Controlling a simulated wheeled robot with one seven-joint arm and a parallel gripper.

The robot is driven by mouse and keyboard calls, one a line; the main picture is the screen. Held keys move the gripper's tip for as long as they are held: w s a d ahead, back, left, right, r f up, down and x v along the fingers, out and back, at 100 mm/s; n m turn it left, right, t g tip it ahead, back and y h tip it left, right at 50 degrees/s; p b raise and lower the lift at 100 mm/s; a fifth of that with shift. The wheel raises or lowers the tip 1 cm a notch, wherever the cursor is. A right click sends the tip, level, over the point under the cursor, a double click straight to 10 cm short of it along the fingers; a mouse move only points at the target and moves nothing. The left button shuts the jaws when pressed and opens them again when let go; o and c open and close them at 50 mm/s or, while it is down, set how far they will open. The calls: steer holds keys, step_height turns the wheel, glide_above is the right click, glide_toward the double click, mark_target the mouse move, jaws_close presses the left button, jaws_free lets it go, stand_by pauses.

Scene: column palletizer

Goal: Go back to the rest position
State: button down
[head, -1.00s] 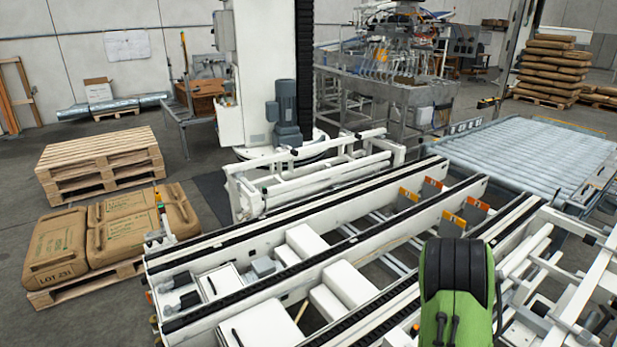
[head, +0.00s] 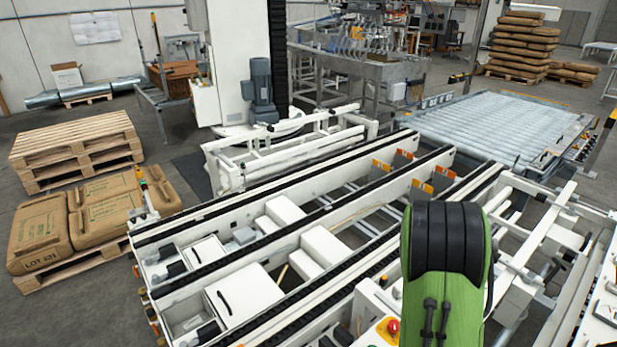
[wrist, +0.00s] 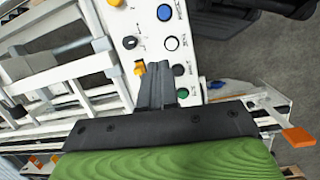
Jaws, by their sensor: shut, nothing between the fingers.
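My gripper (wrist: 155,85) shows in the wrist view with its two dark fingers together and nothing between them. It is over or in front of a white control panel (wrist: 150,25). The panel has a blue button (wrist: 164,12), a white button (wrist: 171,43), a black selector (wrist: 129,42), a green button (wrist: 183,93) and yellow parts. The fingers hide part of the panel, and I cannot tell whether they touch it. In the head view my gripper is out of sight, with my green and black arm at the lower right.
The white conveyor frame (head: 250,215) fills the middle of the head view. A panel with a red button (head: 393,327) stands at its front edge. A roller conveyor (head: 500,125) is at right. Sacks (head: 42,232) and stacked pallets (head: 75,150) stand at left beside open floor.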

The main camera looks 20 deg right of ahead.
steer(key=w+a+r+m+t, duration=0.15)
steer(key=a+r+t, duration=0.25)
steer(key=a+r, duration=0.8)
steer(key=s+a+r+m+t+y, duration=0.1)
steer(key=s+a+r+t, duration=0.3)
steer(key=s+a+r, duration=0.5)
steer(key=shift+s+a+r+m+y, duration=0.35)
steer(key=shift+s+m, duration=0.2)
steer(key=shift+s, duration=0.25)
steer(key=c, duration=1.8)
jaws_free()
steer(key=shift+c, duration=0.2)
